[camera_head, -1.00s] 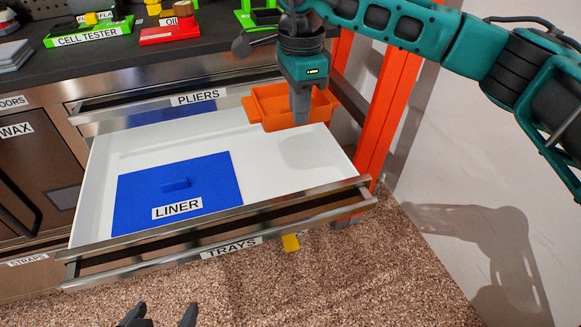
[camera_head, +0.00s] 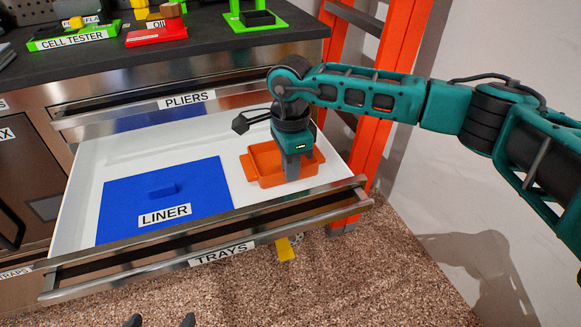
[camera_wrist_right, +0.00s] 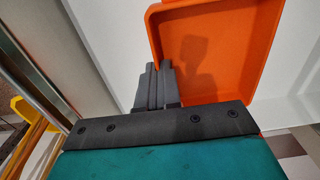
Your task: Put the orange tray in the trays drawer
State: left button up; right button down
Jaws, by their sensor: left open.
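The orange tray (camera_head: 252,172) is inside the open trays drawer (camera_head: 222,221), at the right end, beside the blue liner (camera_head: 205,190). It looks level and low, at or just above the white drawer floor; I cannot tell whether it touches. My right gripper (camera_head: 292,176) points down at the tray. In the right wrist view, its dark fingers (camera_wrist_right: 158,86) are close together on the wall of the tray (camera_wrist_right: 215,50). My left gripper (camera_head: 161,321) is open and empty at the bottom edge of the head view, in front of the drawer; only its fingertips show.
The pliers drawer (camera_head: 187,98) is slightly open above. The dark worktop (camera_head: 200,50) holds a cell tester stand (camera_head: 75,38), a red oil stand (camera_head: 155,35) and a green stand (camera_head: 255,20). An orange ladder (camera_head: 385,120) stands right of the drawer. A yellow object (camera_head: 285,249) shows below the drawer front.

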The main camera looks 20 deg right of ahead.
jog(key=c, duration=1.8)
grip_release()
jog(key=shift+f, duration=0.1)
jog(key=o, duration=0.5)
jog(key=shift+c, duration=0.2)
pick_arm(q)
jog(key=shift+r, duration=0.1)
pick_arm(e)
jog(key=shift+r, duration=0.35)
pick_arm(q)
jog(key=a+r+p, duration=0.1)
jog(key=p, duration=0.1)
jog(key=shift+s+r+p, duration=0.1)
jog(key=shift+s+p, duration=0.1)
jog(key=shift+p, duration=0.2)
pick_arm(e)
notch_tip(320, 180, up, 12)
jog(key=shift+f, duration=0.15)
